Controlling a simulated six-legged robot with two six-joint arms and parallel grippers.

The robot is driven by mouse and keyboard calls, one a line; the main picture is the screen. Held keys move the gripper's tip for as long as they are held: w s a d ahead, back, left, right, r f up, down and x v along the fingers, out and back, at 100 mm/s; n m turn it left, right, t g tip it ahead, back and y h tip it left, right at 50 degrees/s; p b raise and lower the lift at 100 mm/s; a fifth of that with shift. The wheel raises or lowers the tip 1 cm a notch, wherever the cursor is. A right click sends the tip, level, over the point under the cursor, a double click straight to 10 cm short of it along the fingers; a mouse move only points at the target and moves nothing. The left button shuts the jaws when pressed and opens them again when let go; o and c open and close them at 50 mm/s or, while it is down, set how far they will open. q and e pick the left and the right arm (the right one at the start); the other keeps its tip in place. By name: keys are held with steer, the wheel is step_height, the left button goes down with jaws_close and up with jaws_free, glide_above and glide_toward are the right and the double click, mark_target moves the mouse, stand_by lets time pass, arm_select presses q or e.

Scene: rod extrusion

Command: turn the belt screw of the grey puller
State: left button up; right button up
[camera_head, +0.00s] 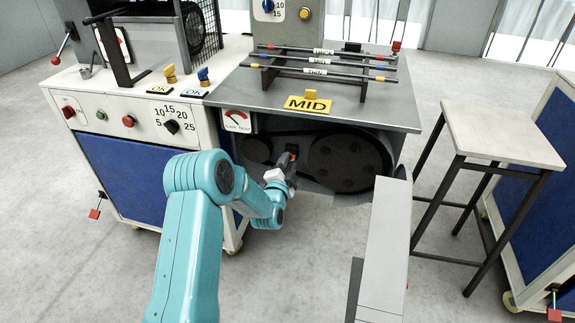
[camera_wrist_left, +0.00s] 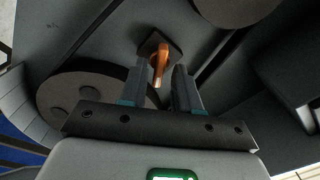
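The grey puller (camera_head: 337,117) has an open front bay under its top with dark round pulleys and a belt. The belt screw shows as an orange handle (camera_head: 293,153) on a dark square plate; it also shows in the left wrist view (camera_wrist_left: 160,62). My left gripper (camera_head: 287,165) reaches into the bay at the screw. In the left wrist view my left gripper (camera_wrist_left: 161,80) has its fingers apart, one on each side of the orange handle, with visible gaps. My right gripper is not in view.
A rack (camera_head: 325,62) holds several rods above. A pale long piece (camera_head: 387,245) stands right of my arm. A stool (camera_head: 495,135) is at the right.

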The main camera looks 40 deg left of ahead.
arm_select(q)
steer(key=shift+s, duration=0.15)
steer(key=p+v, duration=0.2)
steer(key=v, duration=1.4)
steer(key=shift+s, duration=0.1)
